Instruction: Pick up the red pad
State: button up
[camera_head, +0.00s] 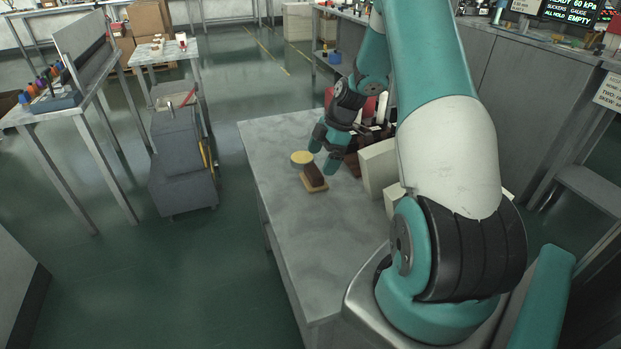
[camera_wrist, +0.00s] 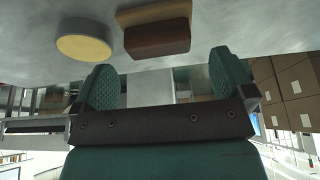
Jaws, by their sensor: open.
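A dark reddish-brown block (camera_head: 314,172), the closest match to the red pad, sits on a tan base (camera_head: 317,188) on the grey table. In the wrist view the block (camera_wrist: 157,42) and its tan base (camera_wrist: 150,14) are at the top, just beyond my fingertips. My gripper (camera_head: 325,150) is open, with its teal fingers apart just above and beside the block in the head view. In the wrist view nothing shows between the fingers (camera_wrist: 165,84), and the block is apart from them.
A round yellow-topped disc (camera_head: 302,157) sits close beside the block; it also shows in the wrist view (camera_wrist: 83,47). Pale boxes (camera_head: 378,166) and a red item (camera_head: 368,110) stand behind my gripper. The table's (camera_head: 300,235) near left part is clear.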

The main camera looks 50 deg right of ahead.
aim_at(313, 170)
jog(key=x, duration=0.5)
jog(key=shift+w+a+p, duration=0.15)
jog(key=shift+w+p, duration=0.15)
jog(key=shift+p, duration=0.1)
jog(key=shift+c, duration=0.2)
jog(key=c, duration=0.7)
notch_tip(313, 170, up, 20)
